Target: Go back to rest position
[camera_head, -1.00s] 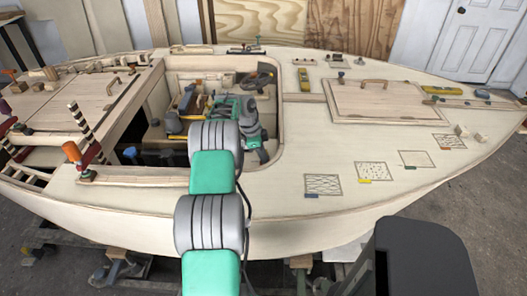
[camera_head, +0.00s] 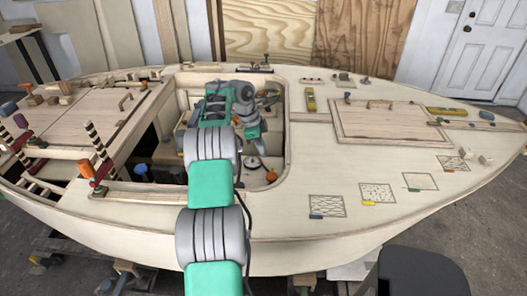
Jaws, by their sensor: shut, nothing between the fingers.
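My arm reaches up from the bottom of the head view over the near deck of the plywood hull (camera_head: 330,235). Its green and grey wrist is over the open cockpit. My gripper (camera_head: 257,148) is small at the end of the wrist, points down into the cockpit and is shut with nothing held. Fine detail of its fingers is hard to see.
The cockpit's pale coaming (camera_head: 283,130) surrounds the wrist. Clamps (camera_head: 92,172) stand at the left. Space above the deck is clear.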

